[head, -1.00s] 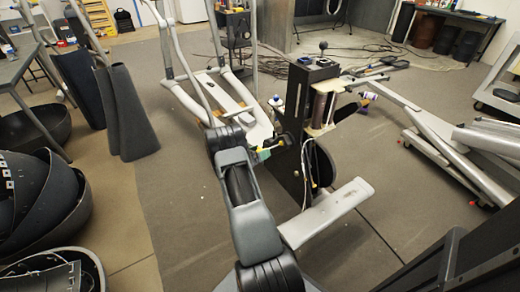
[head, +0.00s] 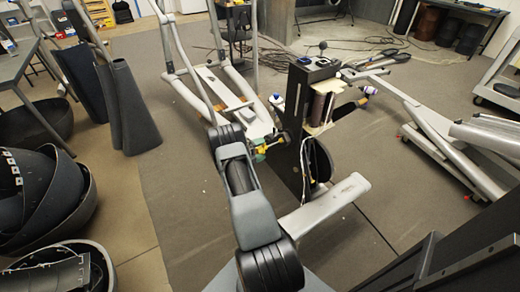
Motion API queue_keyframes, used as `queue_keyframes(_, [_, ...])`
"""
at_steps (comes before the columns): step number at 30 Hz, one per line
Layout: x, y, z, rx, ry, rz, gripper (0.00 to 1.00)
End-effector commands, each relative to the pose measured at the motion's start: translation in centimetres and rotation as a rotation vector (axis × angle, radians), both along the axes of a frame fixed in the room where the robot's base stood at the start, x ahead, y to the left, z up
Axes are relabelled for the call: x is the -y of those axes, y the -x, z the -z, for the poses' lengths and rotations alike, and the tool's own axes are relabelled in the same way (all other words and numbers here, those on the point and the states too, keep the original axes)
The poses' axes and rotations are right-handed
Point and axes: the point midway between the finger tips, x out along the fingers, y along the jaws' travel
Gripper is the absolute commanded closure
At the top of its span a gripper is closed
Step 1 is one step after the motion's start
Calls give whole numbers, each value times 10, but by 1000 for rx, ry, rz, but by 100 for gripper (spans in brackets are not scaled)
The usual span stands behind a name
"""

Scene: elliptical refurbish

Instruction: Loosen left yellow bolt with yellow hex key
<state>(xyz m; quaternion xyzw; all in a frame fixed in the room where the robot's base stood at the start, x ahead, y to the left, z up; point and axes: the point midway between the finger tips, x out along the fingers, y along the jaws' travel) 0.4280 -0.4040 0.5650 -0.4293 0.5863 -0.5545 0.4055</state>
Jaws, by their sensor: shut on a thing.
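The partly stripped elliptical frame with its dark upright column (head: 296,125) stands ahead, just right of my arm. My gripper (head: 270,143) is at the column's left side, small in view and partly hidden behind my wrist. It is shut on the yellow hex key (head: 262,149), of which only a small yellow patch shows. The left yellow bolt cannot be made out; whether the key sits in it, touches it or is apart from it cannot be told.
A pale flat bar (head: 328,205) juts out low at the column's foot, right of my arm. Grey frame parts (head: 450,150) lie at the right. Curved dark covers (head: 40,200) are piled at the left. The carpet (head: 180,220) left of my arm is clear.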

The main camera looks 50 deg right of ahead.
Motion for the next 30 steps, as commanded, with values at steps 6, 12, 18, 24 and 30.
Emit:
queue_keyframes(6, [0,0,0,2,1,1,56])
queue_keyframes(12, [-2,0,0,3,0,1,56])
queue_keyframes(18, [-6,-2,0,3,0,0,56])
queue_keyframes(24, [-10,-3,0,4,1,-1,56])
queue_keyframes(30, [-13,-4,0,4,1,0,56])
